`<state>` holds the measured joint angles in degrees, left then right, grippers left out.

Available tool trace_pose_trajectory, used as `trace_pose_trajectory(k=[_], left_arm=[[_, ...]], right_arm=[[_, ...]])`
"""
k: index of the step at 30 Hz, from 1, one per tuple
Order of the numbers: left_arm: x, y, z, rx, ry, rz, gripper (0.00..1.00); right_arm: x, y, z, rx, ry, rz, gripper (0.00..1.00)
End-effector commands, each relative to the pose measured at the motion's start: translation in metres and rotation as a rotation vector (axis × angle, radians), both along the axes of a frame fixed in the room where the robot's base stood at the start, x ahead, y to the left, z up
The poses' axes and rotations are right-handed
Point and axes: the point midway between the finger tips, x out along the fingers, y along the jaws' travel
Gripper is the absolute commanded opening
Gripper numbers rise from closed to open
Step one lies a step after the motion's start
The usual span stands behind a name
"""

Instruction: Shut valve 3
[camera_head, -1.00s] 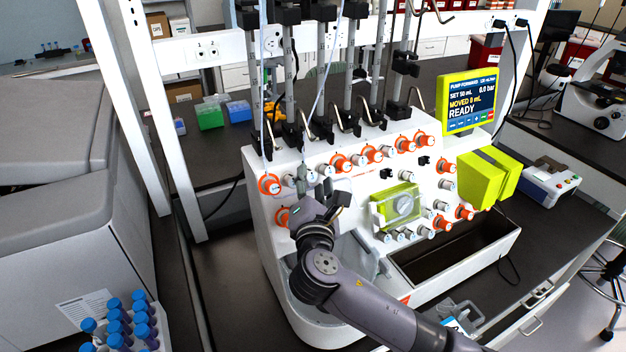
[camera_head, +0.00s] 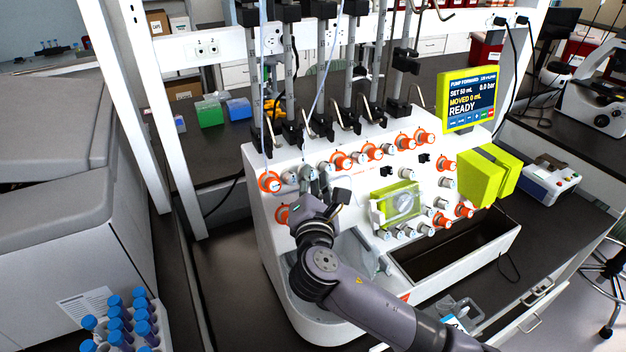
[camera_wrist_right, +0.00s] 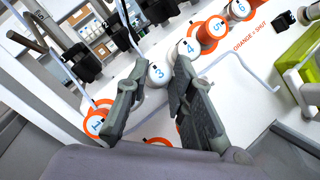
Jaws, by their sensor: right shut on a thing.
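Valve 3 (camera_wrist_right: 157,73) is a round white knob marked 3 on the cell processor (camera_head: 262,232). In the right wrist view it sits between the fingertips of my right gripper (camera_wrist_right: 160,78), which is shut on it. In the head view my right gripper (camera_head: 322,188) reaches the left part of the upper knob row and partly covers it. Valve 4 (camera_wrist_right: 188,47), also white, is close beside the right finger. Valves 5 (camera_wrist_right: 212,30) and 1 (camera_wrist_right: 97,124) show orange. The panel lettering reads "ORANGE = SHUT". My left gripper is out of view.
The pump screen (camera_head: 470,103) reads READY, MOVED 0 mL. Vertical poles and tubing stand behind the knob row. A clear-covered green unit (camera_head: 398,203) and more knobs lie to the right. A rack of blue-capped tubes (camera_head: 128,320) is at lower left.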

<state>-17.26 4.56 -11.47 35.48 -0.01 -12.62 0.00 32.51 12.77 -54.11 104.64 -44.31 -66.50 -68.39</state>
Motion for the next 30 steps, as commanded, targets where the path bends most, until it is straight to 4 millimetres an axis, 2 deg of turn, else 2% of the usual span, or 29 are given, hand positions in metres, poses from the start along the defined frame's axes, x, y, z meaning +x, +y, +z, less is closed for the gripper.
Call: trace_pose_trajectory(k=[8,30], left_arm=[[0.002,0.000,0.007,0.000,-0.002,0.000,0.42],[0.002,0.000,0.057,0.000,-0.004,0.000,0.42]], right_arm=[[0.000,0.001,0.001,0.052,0.024,-0.024,0.00],[0.001,0.003,0.007,0.462,0.195,-0.214,0.00]])
